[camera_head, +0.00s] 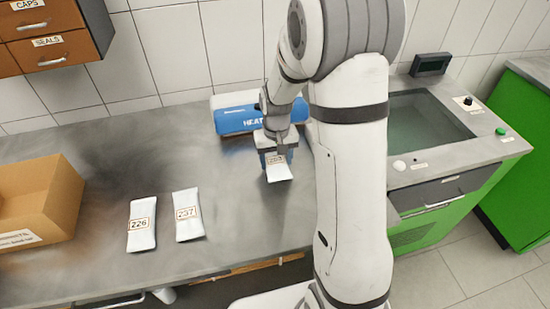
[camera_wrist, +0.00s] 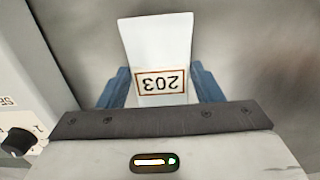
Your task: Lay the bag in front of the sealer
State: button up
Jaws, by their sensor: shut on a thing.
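My gripper (camera_head: 276,156) is shut on a white bag (camera_head: 279,173) with a label. The wrist view shows the bag (camera_wrist: 158,50) between the two blue fingers (camera_wrist: 158,90), with the number 203 upside down on its label. The bag's free end points away from the gripper toward the front of the bench. The blue and white heat sealer (camera_head: 238,119) stands at the back of the bench, behind and left of my gripper. My arm hides its right part. Whether the bag touches the bench top is hard to tell.
Two white bags, 226 (camera_head: 141,225) and 237 (camera_head: 187,215), lie on the bench left of my gripper. An open cardboard box (camera_head: 60,200) stands at the far left. A green test unit with a sunken basin (camera_head: 425,120) is on the right. The bench (camera_head: 235,200) is clear between bags and gripper.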

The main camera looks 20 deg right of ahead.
aim_at(276, 163)
jog(key=shift+f, duration=0.15)
jog(key=o, duration=1.1)
notch_tip(276, 163, up, 12)
jog(key=shift+s+r+t, duration=0.45)
jog(key=shift+s+r, duration=0.35)
jog(key=shift+s, duration=2.5)
jog(key=shift+s+r+t, duration=0.5)
jog(key=shift+s+r, duration=0.25)
jog(key=shift+s, duration=2.6)
jog(key=shift+s+r+t, duration=0.45)
jog(key=shift+s+r, duration=0.35)
jog(key=shift+s, duration=2.5)
